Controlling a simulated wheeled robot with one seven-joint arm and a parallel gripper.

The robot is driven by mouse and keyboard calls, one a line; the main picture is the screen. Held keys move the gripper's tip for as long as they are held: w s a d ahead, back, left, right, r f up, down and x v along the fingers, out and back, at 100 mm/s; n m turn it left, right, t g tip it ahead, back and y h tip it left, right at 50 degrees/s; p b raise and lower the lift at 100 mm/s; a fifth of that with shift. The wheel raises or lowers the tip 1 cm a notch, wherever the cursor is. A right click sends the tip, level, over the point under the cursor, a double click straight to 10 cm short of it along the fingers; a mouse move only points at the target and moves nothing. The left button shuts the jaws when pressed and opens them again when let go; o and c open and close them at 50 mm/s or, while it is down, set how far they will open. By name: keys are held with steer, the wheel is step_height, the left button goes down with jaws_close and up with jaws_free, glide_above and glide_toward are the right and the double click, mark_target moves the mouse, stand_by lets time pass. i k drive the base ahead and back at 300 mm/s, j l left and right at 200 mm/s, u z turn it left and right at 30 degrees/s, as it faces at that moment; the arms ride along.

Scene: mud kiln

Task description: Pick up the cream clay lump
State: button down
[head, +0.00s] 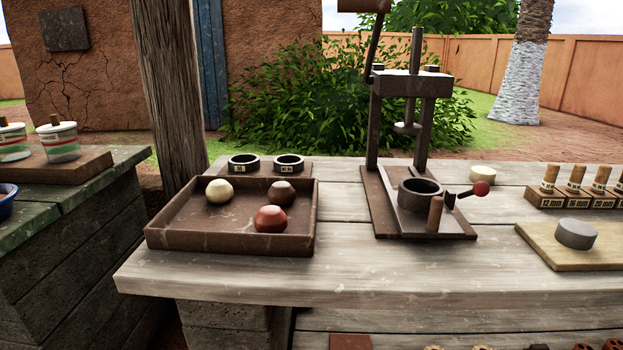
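The cream clay lump (219,191) is a small pale ball in the brown tray (170,243) at the left of the wooden bench. It sits in the tray's back left part. A dark brown lump (281,192) lies to its right, and a red lump (270,219) lies in front of that one. The lumps are apart from each other. My gripper is not in view.
A press (414,85) stands on the bench right of the tray, with a red-knobbed handle (481,188). Two dark rings (289,164) sit behind the tray. A wooden post (170,90) rises behind the tray. A board with a grey disc (576,234) lies at the right.

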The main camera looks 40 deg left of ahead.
mark_target(218, 192)
steer(key=u, duration=2.05)
steer(key=i+u, duration=0.1)
steer(key=i, duration=0.1)
